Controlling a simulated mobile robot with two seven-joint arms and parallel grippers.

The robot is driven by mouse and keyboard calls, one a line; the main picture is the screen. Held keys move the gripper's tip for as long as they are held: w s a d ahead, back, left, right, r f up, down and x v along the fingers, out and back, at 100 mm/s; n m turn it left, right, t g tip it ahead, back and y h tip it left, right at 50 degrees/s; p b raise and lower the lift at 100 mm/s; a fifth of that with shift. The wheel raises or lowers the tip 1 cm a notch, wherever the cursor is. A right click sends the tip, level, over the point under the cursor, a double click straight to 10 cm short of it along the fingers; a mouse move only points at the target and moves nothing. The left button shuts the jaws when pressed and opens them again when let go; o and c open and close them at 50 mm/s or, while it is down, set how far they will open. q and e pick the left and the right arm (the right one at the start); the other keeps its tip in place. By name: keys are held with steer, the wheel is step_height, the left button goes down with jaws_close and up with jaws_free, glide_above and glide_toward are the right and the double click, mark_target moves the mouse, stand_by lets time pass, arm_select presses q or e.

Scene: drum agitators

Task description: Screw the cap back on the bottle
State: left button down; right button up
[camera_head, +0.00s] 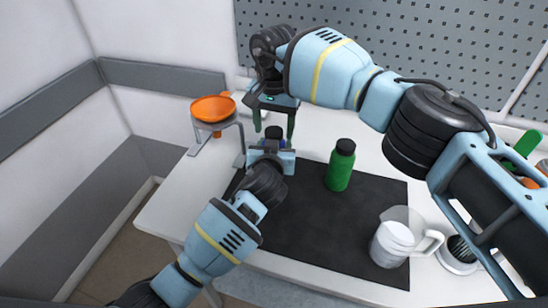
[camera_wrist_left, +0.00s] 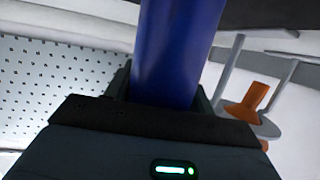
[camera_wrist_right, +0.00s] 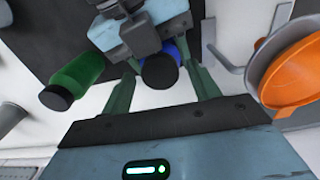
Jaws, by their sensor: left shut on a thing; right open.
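My left gripper (camera_head: 272,151) is shut on a blue bottle, whose blue body fills the middle of the left wrist view (camera_wrist_left: 178,50). In the head view the bottle (camera_head: 274,144) stands out above the jaws, with a black cap (camera_head: 275,132) at its top. My right gripper (camera_head: 274,120) is open and comes from above. In the right wrist view the cap (camera_wrist_right: 158,72) shows between the two spread green fingers, with gaps on both sides. I cannot tell how tightly the cap sits.
A green bottle (camera_head: 341,166) with a black lid stands on the black mat (camera_head: 310,225). An orange funnel (camera_head: 212,108) sits in a grey stand (camera_head: 201,138) at the left. A clear jug (camera_head: 396,238) is at the front right. The mat between them is clear.

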steer(key=shift+f, duration=0.25)
steer(key=c, duration=1)
steer(key=shift+m, duration=1.6)
steer(key=shift+c, duration=0.2)
steer(key=o, duration=1.1)
steer(key=shift+r, duration=0.1)
